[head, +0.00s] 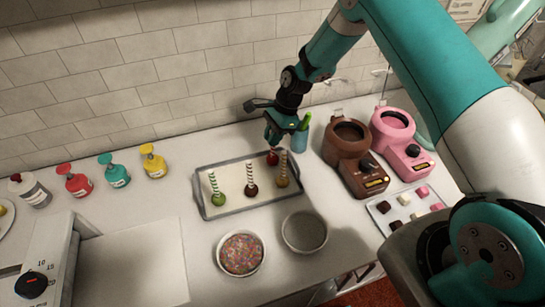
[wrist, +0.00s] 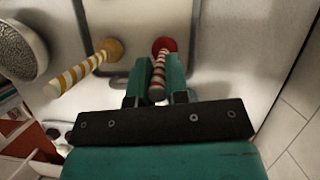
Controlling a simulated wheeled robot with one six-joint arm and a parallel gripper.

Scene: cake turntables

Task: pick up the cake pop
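Several cake pops stand head-down on striped sticks in a shallow tray (head: 208,214). In the head view they are a green one (head: 218,199), a brown one (head: 251,191), a yellow one (head: 282,182) and a red one (head: 272,158) at the back right. My gripper (head: 271,140) is over the red one and partly hides its stick. In the wrist view the red cake pop (wrist: 164,45) has its red-and-white stick between my gripper's fingers (wrist: 159,75), which look closed against it. The yellow cake pop (wrist: 110,48) is just left of the fingers, apart from them.
A teal cup (head: 300,138) stands close right of my gripper. Brown (head: 350,160) and pink (head: 405,145) melting pots stand further right. A sprinkle bowl (head: 240,254) and an empty-looking bowl (head: 304,232) are in front of the tray. The tiled wall is close behind.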

